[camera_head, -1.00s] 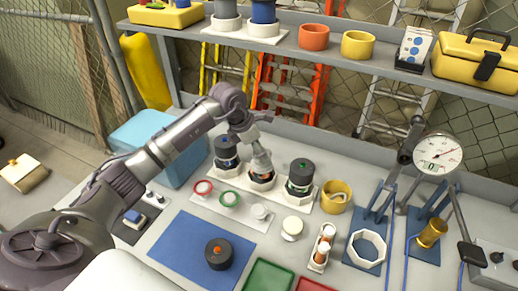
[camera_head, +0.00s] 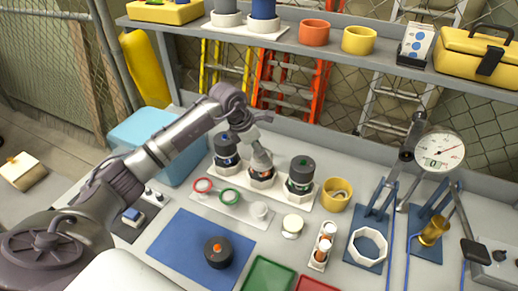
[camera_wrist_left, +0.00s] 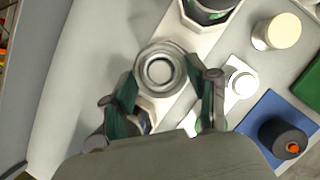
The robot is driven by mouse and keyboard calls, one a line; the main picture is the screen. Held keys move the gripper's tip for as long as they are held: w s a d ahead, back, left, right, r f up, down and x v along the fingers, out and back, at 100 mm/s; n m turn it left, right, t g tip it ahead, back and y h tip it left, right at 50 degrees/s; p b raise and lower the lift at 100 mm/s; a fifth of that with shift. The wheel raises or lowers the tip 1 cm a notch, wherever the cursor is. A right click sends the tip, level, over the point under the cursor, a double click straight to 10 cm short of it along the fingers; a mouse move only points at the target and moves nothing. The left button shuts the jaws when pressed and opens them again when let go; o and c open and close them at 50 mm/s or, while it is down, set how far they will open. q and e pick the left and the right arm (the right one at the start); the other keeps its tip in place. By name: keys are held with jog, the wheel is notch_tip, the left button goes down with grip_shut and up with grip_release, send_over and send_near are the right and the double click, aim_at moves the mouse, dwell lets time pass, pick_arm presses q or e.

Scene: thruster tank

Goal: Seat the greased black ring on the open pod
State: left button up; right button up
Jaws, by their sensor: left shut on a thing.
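In the head view, my left gripper (camera_head: 254,143) points down at the middle place of the white holder, between two dark-capped pods, one on the left (camera_head: 226,148) and one with a green mark on the right (camera_head: 301,172). My right gripper is not in view.
A dark cap (camera_head: 218,252) sits on the blue mat (camera_head: 172,247). A yellow cup (camera_head: 336,196) stands right of the holder. The shelf (camera_head: 190,32) runs behind.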

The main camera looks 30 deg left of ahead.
pick_arm(q)
jog(key=shift+f, duration=0.3)
dwell(0.4)
jog(key=o, duration=0.8)
jog(key=v, duration=1.2)
jog(key=shift+s+f, duration=0.1)
